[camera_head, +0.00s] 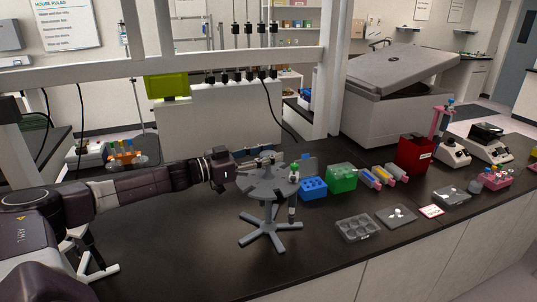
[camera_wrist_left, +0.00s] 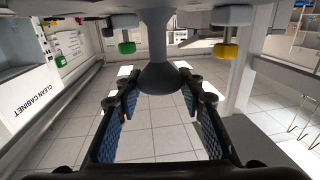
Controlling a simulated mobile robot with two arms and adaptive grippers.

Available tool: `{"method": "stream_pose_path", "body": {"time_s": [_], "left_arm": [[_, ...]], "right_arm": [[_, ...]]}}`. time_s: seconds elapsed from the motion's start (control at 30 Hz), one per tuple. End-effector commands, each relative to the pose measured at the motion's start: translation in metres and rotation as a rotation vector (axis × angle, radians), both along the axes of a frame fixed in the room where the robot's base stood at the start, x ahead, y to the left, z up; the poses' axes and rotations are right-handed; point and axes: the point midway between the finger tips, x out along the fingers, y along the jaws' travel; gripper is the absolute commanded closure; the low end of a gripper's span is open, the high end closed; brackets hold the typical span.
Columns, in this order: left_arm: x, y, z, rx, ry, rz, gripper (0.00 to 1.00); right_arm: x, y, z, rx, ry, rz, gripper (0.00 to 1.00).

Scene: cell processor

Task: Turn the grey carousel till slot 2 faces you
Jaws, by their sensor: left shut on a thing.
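The grey carousel (camera_head: 262,188) stands on the dark bench in the head view, a round notched plate on a star-shaped foot (camera_head: 270,232). A green-capped tube sits at its right rim (camera_head: 294,170). My left gripper (camera_head: 268,160) reaches in from the left at the carousel's top and is shut on its grey part. In the left wrist view a grey stem with a flared end (camera_wrist_left: 158,76) lies between the fingers (camera_wrist_left: 160,105), with green-capped (camera_wrist_left: 126,46) and yellow-capped (camera_wrist_left: 228,51) tubes at either side. Slot numbers are not readable. My right gripper is not in view.
Right of the carousel stand a blue rack (camera_head: 313,188), a green rack (camera_head: 342,178), coloured tubes (camera_head: 382,176) and a red box (camera_head: 414,154). A grey well tray (camera_head: 357,229) lies in front. A large grey centrifuge-like machine (camera_head: 385,85) stands behind. The bench front near the foot is clear.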

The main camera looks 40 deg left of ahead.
Motion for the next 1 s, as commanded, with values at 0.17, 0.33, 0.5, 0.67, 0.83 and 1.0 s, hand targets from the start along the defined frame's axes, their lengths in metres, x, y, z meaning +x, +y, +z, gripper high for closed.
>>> {"method": "stream_pose_path", "body": {"time_s": [0.17,0.33,0.5,0.67,0.83,1.0], "left_arm": [[0.000,0.001,0.001,0.000,-0.001,0.001,1.00],[0.000,0.001,0.001,0.000,-0.001,0.001,0.60],[0.000,0.000,0.001,0.000,-0.001,0.001,0.45],[0.000,0.000,0.000,0.000,-0.001,0.001,0.45],[-0.003,0.002,-0.001,0.002,0.001,0.001,0.45],[-0.015,0.008,-0.002,0.003,0.005,0.001,0.45]], "right_arm": [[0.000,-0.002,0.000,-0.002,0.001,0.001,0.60],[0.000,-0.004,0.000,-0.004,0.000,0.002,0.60],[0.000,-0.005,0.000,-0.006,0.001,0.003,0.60],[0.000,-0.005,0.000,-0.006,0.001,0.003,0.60],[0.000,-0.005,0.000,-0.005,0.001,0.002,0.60],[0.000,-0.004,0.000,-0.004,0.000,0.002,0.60]]}}
